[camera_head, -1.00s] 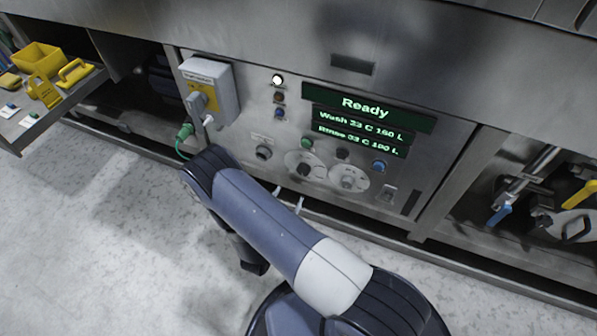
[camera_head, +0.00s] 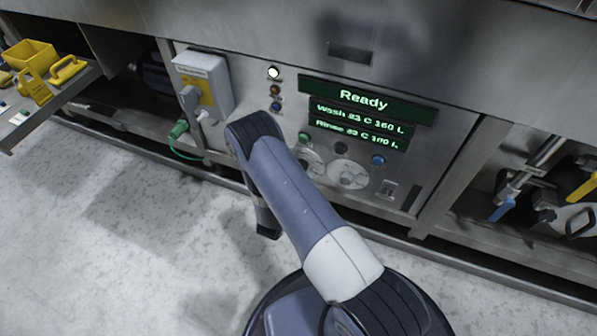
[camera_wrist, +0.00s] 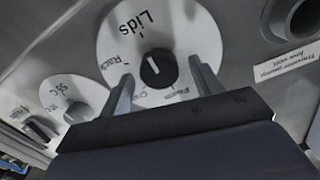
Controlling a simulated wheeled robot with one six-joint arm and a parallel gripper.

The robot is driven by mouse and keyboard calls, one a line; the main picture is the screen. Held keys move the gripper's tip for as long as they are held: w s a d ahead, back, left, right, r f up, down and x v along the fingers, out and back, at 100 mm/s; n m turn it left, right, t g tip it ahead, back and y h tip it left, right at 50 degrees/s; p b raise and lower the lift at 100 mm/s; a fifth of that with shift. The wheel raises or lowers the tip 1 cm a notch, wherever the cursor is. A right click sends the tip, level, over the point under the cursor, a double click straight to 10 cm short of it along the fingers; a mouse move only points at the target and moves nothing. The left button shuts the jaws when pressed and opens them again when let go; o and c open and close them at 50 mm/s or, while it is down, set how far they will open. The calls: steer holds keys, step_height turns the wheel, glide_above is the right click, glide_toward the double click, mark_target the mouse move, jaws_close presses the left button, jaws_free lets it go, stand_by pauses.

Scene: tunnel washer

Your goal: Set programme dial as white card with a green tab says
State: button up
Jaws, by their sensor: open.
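The programme dial (camera_wrist: 185,25) is a large white disc with a black knob (camera_wrist: 158,68) at its centre, in the wrist view. "Lids" and "Rack" can be read; other labels are partly hidden. The knob's white mark points towards the "Lids" side. My gripper (camera_wrist: 164,85) is open, with one finger on each side of the knob and none seen touching it. In the head view my arm hides the gripper and most of this dial (camera_head: 316,166). A small white card with a green tab (camera_head: 20,117) seems to lie on the left shelf, too small to read.
A second white dial (camera_wrist: 65,88) marked "55 C" sits beside the first; it also shows in the head view (camera_head: 347,175). The display (camera_head: 362,101) reads "Ready". A grey switch box (camera_head: 203,85) and several small buttons are close by. Open floor lies in front.

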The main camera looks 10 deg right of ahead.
steer(key=c, duration=1)
